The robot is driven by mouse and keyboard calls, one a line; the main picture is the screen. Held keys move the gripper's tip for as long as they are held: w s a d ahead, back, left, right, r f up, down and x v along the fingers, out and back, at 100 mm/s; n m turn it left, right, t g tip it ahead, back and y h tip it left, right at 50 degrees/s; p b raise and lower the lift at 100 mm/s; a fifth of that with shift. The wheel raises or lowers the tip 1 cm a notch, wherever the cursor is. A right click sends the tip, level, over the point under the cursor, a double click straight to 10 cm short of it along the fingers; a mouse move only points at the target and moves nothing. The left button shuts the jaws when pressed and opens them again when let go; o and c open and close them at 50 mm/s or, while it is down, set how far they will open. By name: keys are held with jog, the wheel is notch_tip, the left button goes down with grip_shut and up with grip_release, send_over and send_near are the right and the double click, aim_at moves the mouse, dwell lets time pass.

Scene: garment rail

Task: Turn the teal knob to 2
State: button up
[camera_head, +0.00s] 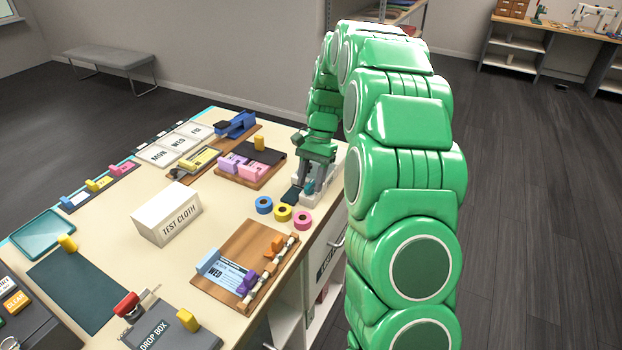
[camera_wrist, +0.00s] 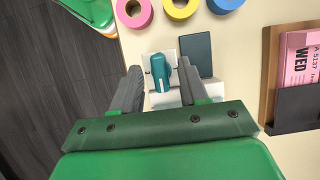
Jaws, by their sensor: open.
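The teal knob (camera_wrist: 159,72) shows in the wrist view, on a pale panel (camera_wrist: 145,62) near the table's edge. My gripper (camera_wrist: 160,78) is open, with one finger on each side of the knob. I cannot tell whether the fingers touch it. In the head view my gripper (camera_head: 316,172) reaches down over the white unit (camera_head: 323,187) at the table's right edge, and the knob (camera_head: 309,187) is partly covered there. A dark teal plate (camera_wrist: 196,56) lies beside the knob. No number marks are readable around the knob.
Blue (camera_head: 264,205), yellow (camera_head: 282,213) and pink (camera_head: 302,220) tape rolls lie close to the unit. A wooden board with pink cards (camera_head: 243,166) is left of it. A test cloth box (camera_head: 166,213) stands mid-table. The table edge is close by.

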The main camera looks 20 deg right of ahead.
jog(key=shift+r, duration=0.1)
jog(key=v, duration=0.7)
jog(key=shift+r, duration=0.25)
jog(key=shift+w+d, duration=0.1)
jog(key=s+a+r+n+h, duration=0.1)
jog(key=s+a+r+n, duration=0.15)
jog(key=s, duration=0.65)
jog(key=s+a+r+n, duration=0.2)
jog(key=s+a+r, duration=0.2)
jog(key=s, duration=0.5)
jog(key=s+f+n+h, duration=0.1)
jog(key=s+f+n, duration=0.1)
jog(key=s, duration=1)
jog(key=s+a+f+n+t+h, duration=0.1)
jog(key=s+f+n, duration=0.1)
jog(key=s, duration=1)
jog(key=shift+s, duration=0.3)
